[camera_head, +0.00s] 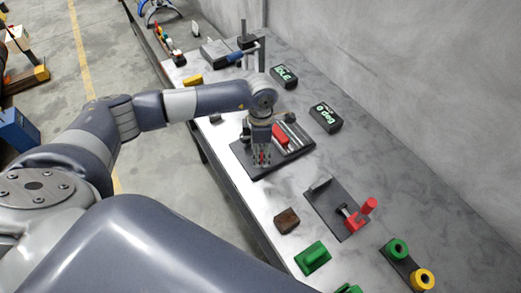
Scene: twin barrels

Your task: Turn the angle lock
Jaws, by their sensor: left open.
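My left gripper (261,157) points down over a dark base plate (250,165) on the grey bench. It is open, and its fingers look empty. A red block (279,137) and pale metal rods (293,131) are on this plate, just right of the gripper. Part of the plate is hidden by my gripper. Another dark plate (325,207) nearer the camera carries a red handle (368,206) and a small upright block. I cannot tell for sure which fixture is the angle lock. My right gripper is not in view.
Two black boxes (326,118) with green lettering lie behind the gripper. A brown block (286,220), a green block (313,257) and a plate with green and yellow rings (422,279) lie nearer. A grey wall bounds the bench (395,180) on the right.

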